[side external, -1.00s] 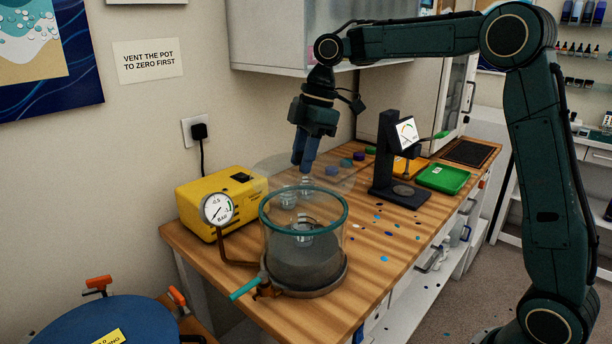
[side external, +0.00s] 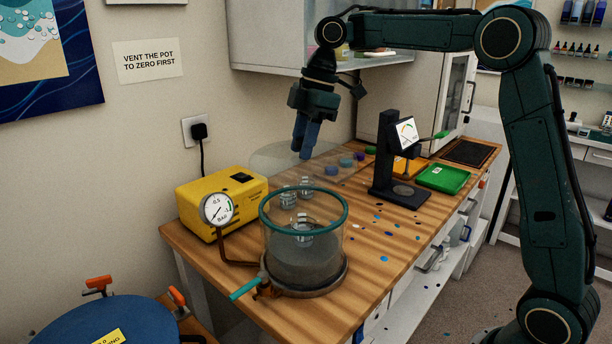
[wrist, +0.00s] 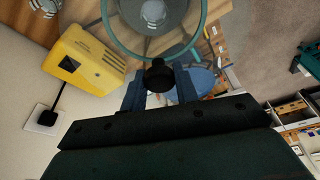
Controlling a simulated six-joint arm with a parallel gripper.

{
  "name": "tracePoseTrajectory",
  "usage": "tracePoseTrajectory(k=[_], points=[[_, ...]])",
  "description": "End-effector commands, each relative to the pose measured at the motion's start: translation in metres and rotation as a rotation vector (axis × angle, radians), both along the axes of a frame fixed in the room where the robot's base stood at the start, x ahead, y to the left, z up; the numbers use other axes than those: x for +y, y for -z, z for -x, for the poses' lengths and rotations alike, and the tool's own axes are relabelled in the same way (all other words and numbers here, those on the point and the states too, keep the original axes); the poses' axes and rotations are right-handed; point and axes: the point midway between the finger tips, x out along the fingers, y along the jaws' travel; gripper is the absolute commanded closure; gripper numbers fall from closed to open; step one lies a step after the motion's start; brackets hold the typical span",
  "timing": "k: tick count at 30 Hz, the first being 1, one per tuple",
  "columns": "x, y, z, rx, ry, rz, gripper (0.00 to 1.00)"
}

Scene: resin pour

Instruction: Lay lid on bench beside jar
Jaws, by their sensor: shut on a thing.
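The clear lid (side external: 272,160) hangs in the air behind and above the jar, apart from its rim. My gripper (side external: 303,155) points down and is shut on the lid's black knob (wrist: 158,75), which shows between the blue fingers (wrist: 160,88) in the wrist view. The lid is see-through, so its edge is hard to make out. The open jar (side external: 305,240) is a clear cylinder with a teal rim, standing on the wooden bench (side external: 365,290). A small clear cup (side external: 303,236) is inside it. The jar also shows in the wrist view (wrist: 117,42).
A yellow pump (side external: 225,200) and a pressure gauge (side external: 217,209) stand left of the jar. Clear cups (side external: 289,199) sit behind it. A black stand with a dial (side external: 390,165) and a green tray (side external: 443,178) are further right. Scattered chips lie on the bench right of the jar.

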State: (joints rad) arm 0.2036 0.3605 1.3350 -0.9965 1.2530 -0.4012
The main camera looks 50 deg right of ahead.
Motion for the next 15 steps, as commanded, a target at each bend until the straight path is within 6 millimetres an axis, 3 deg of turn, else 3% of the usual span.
tracePoseTrajectory(k=[15], points=[[-0.0087,0.0037,-0.0019,-0.002,0.066,0.000,1.00]])
